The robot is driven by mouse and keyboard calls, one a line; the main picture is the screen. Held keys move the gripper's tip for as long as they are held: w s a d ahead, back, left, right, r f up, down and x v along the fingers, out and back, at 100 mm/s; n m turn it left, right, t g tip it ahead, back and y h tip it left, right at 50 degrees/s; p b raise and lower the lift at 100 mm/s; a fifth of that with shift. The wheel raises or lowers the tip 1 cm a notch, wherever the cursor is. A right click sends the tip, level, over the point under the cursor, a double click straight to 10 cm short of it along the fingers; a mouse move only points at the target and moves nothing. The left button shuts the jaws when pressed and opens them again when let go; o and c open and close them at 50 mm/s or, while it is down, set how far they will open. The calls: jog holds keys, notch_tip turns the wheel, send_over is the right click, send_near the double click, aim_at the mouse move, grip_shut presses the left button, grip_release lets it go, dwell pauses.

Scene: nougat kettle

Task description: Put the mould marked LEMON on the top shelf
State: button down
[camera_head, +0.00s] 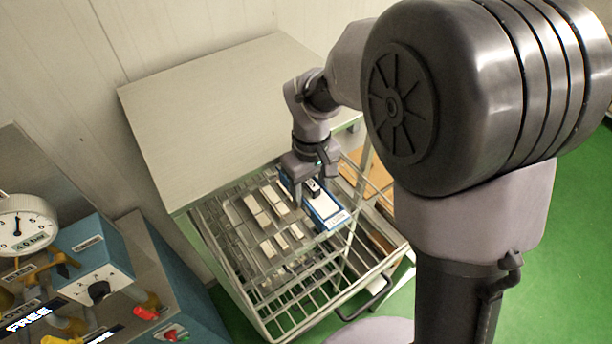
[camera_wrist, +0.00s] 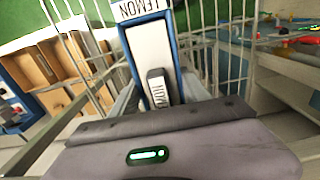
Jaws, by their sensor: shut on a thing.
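The mould marked LEMON (camera_wrist: 145,45) is a long blue-edged block with a white top; its LEMON label faces the wrist camera near the top of that view. A small dark-edged grip with lettering stands on the mould. My gripper (camera_head: 309,188) is shut on the mould, which also shows in the head view (camera_head: 328,212), at the right side of the wire rack (camera_head: 262,318). The top shelf (camera_head: 240,222) of the rack holds several pale bars. I cannot tell whether the mould touches the shelf. The fingertips are partly hidden.
A pale flat surface (camera_head: 200,110) adjoins the rack behind. A blue control cabinet (camera_head: 100,250) with a gauge (camera_head: 22,226) and valves stands at left. Brown open compartments (camera_wrist: 45,70) show at left in the wrist view. The green floor is clear at right.

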jog(key=shift+a+f+b, duration=0.2)
jog(key=shift+f+b, duration=0.3)
jog(key=f+b, duration=0.4)
jog(key=f, duration=0.1)
jog(key=a+f+b, duration=0.1)
jog(key=f+b, duration=0.1)
jog(key=shift+w+f, duration=0.25)
jog(key=shift+f, duration=0.2)
jog(key=shift+s+d, duration=0.1)
jog(key=shift+f, duration=0.2)
jog(key=shift+f+b, duration=0.15)
jog(key=shift+b, duration=0.25)
jog(key=shift+f, duration=0.25)
dwell(0.4)
